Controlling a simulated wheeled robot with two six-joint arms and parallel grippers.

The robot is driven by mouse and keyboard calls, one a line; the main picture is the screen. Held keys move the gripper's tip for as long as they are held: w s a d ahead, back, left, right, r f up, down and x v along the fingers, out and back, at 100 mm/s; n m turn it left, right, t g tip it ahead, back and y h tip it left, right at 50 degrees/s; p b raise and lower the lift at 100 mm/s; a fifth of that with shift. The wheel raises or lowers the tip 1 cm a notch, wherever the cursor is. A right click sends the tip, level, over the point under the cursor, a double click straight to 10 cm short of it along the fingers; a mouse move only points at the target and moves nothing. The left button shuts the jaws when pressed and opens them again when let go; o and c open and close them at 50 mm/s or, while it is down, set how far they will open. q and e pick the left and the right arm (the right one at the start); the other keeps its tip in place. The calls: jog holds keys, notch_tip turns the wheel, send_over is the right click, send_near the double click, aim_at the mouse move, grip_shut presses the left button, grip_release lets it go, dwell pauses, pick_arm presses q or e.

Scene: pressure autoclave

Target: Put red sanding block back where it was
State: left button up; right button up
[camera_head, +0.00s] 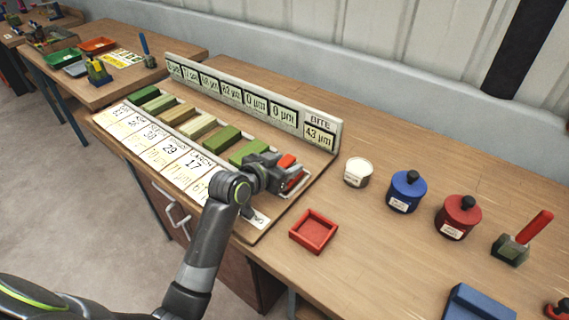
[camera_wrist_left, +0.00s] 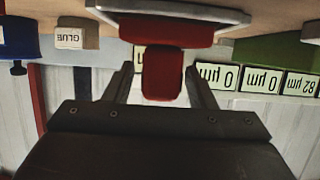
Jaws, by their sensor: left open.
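The red sanding block (camera_head: 287,161) is at the right end of the row of green and tan blocks, partly hidden behind my left gripper (camera_head: 280,175). It seems to sit on a white-edged plate (camera_head: 299,187). In the left wrist view, which looks upside down, a narrow red part of the block (camera_wrist_left: 162,75) stands between the two spread fingers of my left gripper (camera_wrist_left: 158,74). Gaps show on both sides of it. The wider red body (camera_wrist_left: 160,33) lies beyond the fingers against the plate. My right gripper is in neither view.
A sign rail with several micron readings (camera_head: 250,100) stands behind the row, ending in a "BITE 43 µm" panel (camera_head: 319,135). An empty red tray (camera_head: 313,231) lies in front. A white cup (camera_head: 357,172), blue pot (camera_head: 407,192) and red pot (camera_head: 457,217) stand to the right.

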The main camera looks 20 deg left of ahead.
pick_arm(q)
jog(key=shift+r, duration=0.2)
jog(key=v, duration=1.2)
jog(key=shift+f, duration=0.15)
